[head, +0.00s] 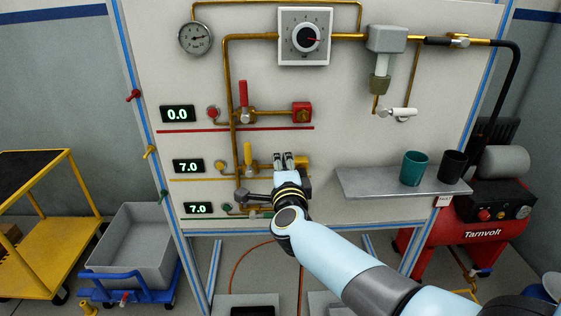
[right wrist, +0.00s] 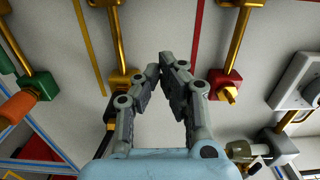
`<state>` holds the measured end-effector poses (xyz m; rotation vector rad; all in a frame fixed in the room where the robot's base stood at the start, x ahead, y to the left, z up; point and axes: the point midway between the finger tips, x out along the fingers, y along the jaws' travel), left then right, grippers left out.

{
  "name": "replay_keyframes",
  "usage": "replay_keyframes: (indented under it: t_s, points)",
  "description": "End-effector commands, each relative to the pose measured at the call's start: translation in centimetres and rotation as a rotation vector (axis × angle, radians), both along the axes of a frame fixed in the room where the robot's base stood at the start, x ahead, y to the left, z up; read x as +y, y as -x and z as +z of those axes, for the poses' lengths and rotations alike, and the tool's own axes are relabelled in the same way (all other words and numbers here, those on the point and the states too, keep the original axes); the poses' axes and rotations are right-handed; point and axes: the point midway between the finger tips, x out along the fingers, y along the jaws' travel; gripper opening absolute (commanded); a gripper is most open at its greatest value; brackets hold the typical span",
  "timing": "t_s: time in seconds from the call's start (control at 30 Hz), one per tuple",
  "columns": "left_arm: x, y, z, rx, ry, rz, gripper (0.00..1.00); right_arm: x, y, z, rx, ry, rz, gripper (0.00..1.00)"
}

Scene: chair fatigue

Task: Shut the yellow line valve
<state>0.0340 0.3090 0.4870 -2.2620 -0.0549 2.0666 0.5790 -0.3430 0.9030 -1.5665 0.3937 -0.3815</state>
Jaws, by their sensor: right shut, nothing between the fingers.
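The yellow line valve has a yellow handle (head: 247,155) that stands upright in the head view, left of my right gripper. The yellow end block (head: 303,165) of that line is just right of the fingers, and it also shows in the right wrist view (right wrist: 121,80). The yellow line's display (head: 188,166) reads 7.0. My right gripper (head: 284,160) is shut and empty, in front of the panel between the handle and the end block. In the right wrist view its fingertips (right wrist: 166,65) come together. I cannot tell whether it touches the line. My left gripper is out of view.
The red valve handle (head: 244,95) is upright above, its display (head: 178,114) at 0.0. The green line's display (head: 198,208) below reads 7.0; my arm partly hides that line. A shelf (head: 365,186) with a teal cup (head: 413,168) and a dark cup (head: 452,165) juts out right.

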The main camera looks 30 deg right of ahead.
Motion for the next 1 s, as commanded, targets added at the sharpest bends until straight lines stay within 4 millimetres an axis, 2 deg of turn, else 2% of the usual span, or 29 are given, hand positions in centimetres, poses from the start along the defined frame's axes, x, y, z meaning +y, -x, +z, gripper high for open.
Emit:
replay_keyframes:
  t_s: [0.17,0.43,0.6,0.83,0.93,0.97,1.0]
  points:
    - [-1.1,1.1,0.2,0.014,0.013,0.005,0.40,1.6,2.9,-0.1,0.002,-0.005,0.000,0.00]
    - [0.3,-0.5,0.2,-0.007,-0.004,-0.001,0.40,3.9,7.2,-0.2,0.003,-0.004,-0.001,0.00]
    - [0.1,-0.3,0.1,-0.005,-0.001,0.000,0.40,4.6,8.5,-0.1,0.000,-0.004,-0.001,0.00]
    - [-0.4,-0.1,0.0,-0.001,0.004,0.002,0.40,4.7,8.8,-0.3,0.003,-0.001,0.000,0.00]
    - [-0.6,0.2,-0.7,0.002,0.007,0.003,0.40,4.2,9.8,-2.3,0.035,0.014,0.003,0.00]
    - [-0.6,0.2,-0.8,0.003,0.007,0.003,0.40,4.1,10.3,-3.5,0.059,0.027,0.009,0.00]
    - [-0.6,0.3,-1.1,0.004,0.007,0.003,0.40,3.9,11.1,-5.5,0.103,0.056,0.023,0.00]
